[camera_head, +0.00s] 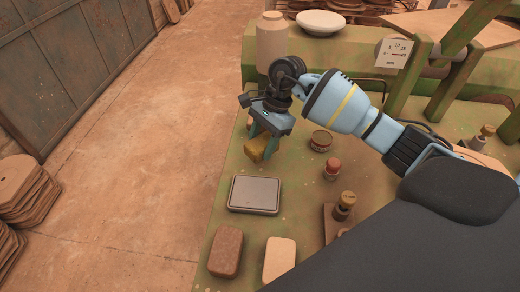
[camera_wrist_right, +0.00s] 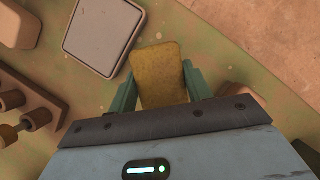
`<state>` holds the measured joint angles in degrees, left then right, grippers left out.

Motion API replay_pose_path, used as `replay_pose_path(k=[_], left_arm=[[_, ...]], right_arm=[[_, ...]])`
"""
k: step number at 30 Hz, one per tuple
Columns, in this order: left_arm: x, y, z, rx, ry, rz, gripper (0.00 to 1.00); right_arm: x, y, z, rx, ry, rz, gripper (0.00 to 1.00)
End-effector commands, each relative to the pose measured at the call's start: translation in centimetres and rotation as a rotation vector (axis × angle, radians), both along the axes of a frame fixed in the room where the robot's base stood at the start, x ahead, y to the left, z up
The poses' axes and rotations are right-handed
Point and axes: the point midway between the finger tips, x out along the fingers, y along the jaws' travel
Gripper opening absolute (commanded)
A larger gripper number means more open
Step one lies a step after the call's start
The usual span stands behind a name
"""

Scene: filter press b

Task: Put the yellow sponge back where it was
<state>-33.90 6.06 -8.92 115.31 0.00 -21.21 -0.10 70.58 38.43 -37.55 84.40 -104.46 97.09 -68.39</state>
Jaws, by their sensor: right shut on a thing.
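The yellow sponge (camera_head: 256,148) is between the fingers of my right gripper (camera_head: 266,133), near the left edge of the green table in the head view. The gripper points down and is shut on the sponge. In the right wrist view the sponge (camera_wrist_right: 160,75) sits between the two green fingers of the gripper (camera_wrist_right: 160,88). I cannot tell whether the sponge touches the table. My left gripper is not in view.
A grey-topped tray (camera_head: 254,208) lies in front of the sponge. A brown block (camera_head: 226,251) and a beige block (camera_head: 280,259) lie nearer. A tin (camera_head: 320,140), a red-capped jar (camera_head: 332,168) and a brass-knobbed wooden piece (camera_head: 343,205) stand right. A large jar (camera_head: 271,45) stands behind.

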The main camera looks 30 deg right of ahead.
Motion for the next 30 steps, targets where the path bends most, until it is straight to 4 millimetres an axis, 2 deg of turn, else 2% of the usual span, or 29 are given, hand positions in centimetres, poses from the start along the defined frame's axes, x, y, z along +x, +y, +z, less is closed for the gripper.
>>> replay_pose_path(k=[6, 14, 26, 27, 30], left_arm=[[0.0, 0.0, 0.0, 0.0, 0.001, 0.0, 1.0], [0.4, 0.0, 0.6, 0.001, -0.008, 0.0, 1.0], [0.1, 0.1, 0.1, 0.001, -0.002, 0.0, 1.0], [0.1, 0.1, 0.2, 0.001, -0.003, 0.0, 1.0], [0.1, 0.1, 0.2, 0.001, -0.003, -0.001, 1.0]], right_arm=[[0.6, 0.1, 0.0, 0.001, 0.001, 0.0, 0.31], [0.6, 0.1, -3.3, 0.001, 0.001, -0.001, 0.31], [0.5, 0.1, -4.1, 0.0, 0.002, 0.001, 0.31], [0.6, 0.1, -4.0, -0.001, 0.002, 0.001, 0.53], [0.6, 0.1, -3.9, 0.0, 0.001, 0.0, 0.66]])
